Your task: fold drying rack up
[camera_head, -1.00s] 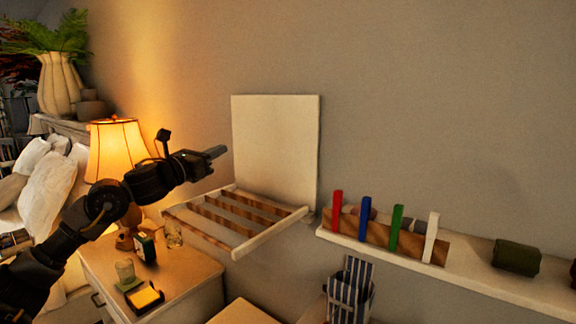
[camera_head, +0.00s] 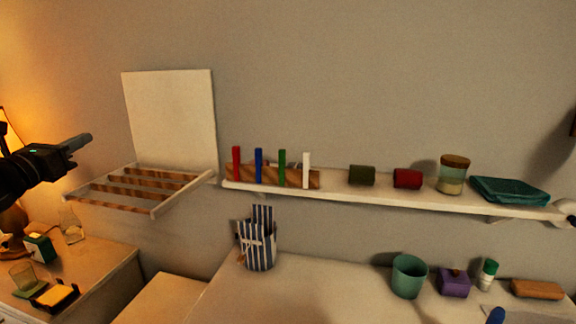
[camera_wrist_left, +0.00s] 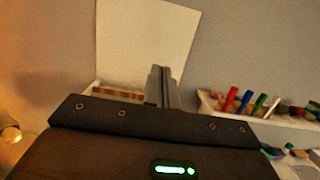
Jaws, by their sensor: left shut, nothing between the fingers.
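The drying rack is mounted on the wall, with a white square back panel (camera_head: 172,115) upright and a slatted frame (camera_head: 140,188) folded down, sticking out from the wall. In the left wrist view the back panel (camera_wrist_left: 145,45) stands beyond the fingers, and part of the slatted frame (camera_wrist_left: 118,90) shows behind the gripper body. My left gripper (camera_head: 82,141) is at the left edge of the head view, shut and empty, left of the back panel and higher than the slats. It appears apart from the rack.
A wall shelf (camera_head: 400,193) right of the rack holds colored pegs, rolled cloths, a jar and a teal folded cloth. Below are a nightstand (camera_head: 95,262) with a glass and small boxes, and a counter (camera_head: 330,290) with a striped bag (camera_head: 258,245). A lit lamp (camera_head: 8,130) stands at far left.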

